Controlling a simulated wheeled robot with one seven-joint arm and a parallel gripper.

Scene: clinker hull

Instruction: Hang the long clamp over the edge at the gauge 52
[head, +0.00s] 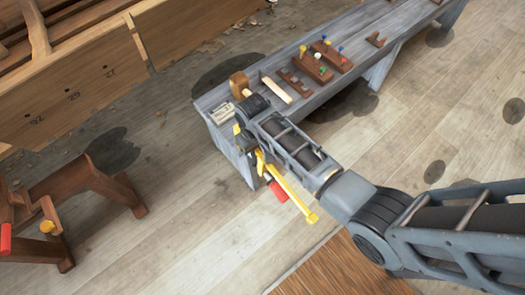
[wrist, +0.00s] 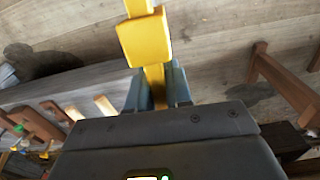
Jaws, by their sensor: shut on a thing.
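The long clamp (head: 292,193) is yellow with a red handle (head: 278,191). My gripper is shut on its bar and holds it in the air beside the near end of the grey bench. In the wrist view the yellow clamp (wrist: 145,40) runs up from between my gripper's fingers (wrist: 158,88). In the head view my arm partly hides the clamp and the fingers. The hull plank (head: 85,90) at upper left bears several dark number marks. The leftmost mark (head: 37,119) is small and may read 52 or 92. The clamp is well apart from this plank.
The grey bench (head: 215,98) carries a mallet (head: 240,84), a printed card (head: 225,113) and wooden blocks with coloured knobs (head: 310,66). A brown trestle (head: 85,175) with red and yellow pieces stands at left. Open floor (head: 165,165) lies between trestle and bench.

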